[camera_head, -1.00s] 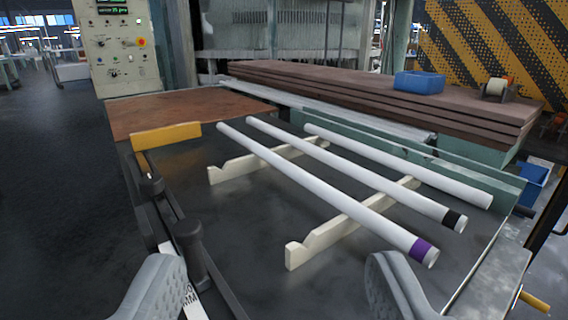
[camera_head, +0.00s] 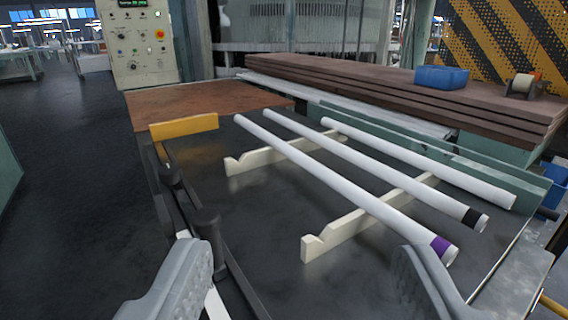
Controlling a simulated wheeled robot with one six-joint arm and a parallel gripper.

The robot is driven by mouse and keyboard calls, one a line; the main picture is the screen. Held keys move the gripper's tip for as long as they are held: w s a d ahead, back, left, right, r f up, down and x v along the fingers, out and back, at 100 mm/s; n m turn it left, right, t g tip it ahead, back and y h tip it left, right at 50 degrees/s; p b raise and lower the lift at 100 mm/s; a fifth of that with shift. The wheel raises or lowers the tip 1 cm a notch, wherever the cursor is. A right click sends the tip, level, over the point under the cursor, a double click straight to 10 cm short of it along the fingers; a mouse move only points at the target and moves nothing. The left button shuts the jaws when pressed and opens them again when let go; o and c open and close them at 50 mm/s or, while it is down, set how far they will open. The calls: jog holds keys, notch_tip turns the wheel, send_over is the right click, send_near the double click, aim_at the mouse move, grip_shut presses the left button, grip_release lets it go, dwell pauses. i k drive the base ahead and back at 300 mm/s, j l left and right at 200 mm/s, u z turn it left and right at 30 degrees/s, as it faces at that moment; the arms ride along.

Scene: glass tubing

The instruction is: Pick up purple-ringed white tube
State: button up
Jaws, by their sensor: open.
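The purple-ringed white tube (camera_head: 345,187) lies slantwise across two cream notched supports, the nearest of three white tubes. Its purple ring (camera_head: 440,246) is at the near right end, partly beside my right finger in the picture. A black-ringed white tube (camera_head: 375,169) lies just behind it, and a third white tube (camera_head: 420,164) with no ring visible lies farther back. My gripper (camera_head: 300,285) is open and empty at the bottom of the view, its two grey fingers wide apart, on the near side of the tubes. No contact with the tube can be made out.
The near cream support (camera_head: 320,243) and far cream support (camera_head: 250,160) stand on the dark table (camera_head: 275,225). Dark posts (camera_head: 207,228) and a yellow block (camera_head: 184,126) line the left edge. Stacked brown boards (camera_head: 400,90) with a blue bin (camera_head: 441,78) stand behind.

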aim_at(408, 228)
jog(key=i+l+u, duration=0.1)
jog(key=l+u, duration=0.15)
jog(key=l, duration=0.65)
jog(key=i+l+u, duration=0.1)
jog(key=l, duration=0.25)
jog(key=i+l, duration=0.1)
jog(key=l, duration=0.2)
jog(key=u, duration=0.05)
